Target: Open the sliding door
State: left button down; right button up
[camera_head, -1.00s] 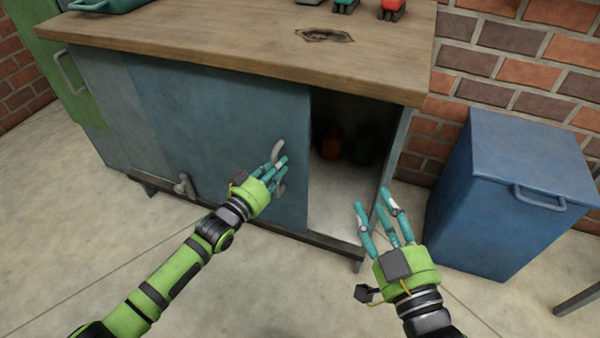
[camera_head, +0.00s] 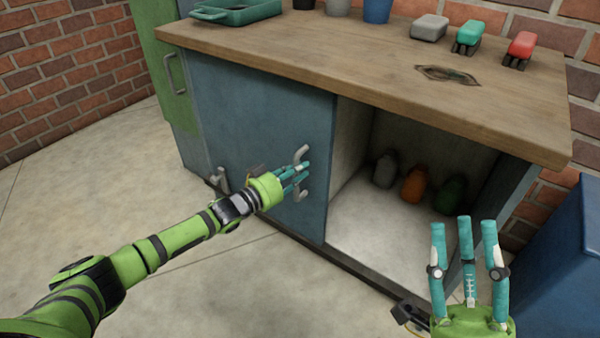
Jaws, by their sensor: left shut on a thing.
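The blue sliding door (camera_head: 262,125) covers the left part of the cabinet under the wooden top. The right part of the cabinet stands open. My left gripper (camera_head: 303,177) is shut on the door's grey handle (camera_head: 301,154), near the door's right edge. My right gripper (camera_head: 466,225) is in front of the cabinet's right side, with its fingers spread and pointing up; it is open and holds nothing. Inside the opening stand a grey bottle (camera_head: 385,170), an orange bottle (camera_head: 413,184) and a green bottle (camera_head: 450,194).
The wooden worktop (camera_head: 350,62) carries a green tray (camera_head: 235,12), cups and several small tools. A second handle (camera_head: 218,180) sits low at the left. A blue bin (camera_head: 570,250) stands at the right. The floor (camera_head: 90,180) at left is clear.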

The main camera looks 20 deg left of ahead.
pick_arm(q)
jog(key=shift+r, duration=0.1)
jog(key=c, duration=1)
grip_release()
jog(key=shift+c, duration=0.2)
jog(key=v, duration=1.2)
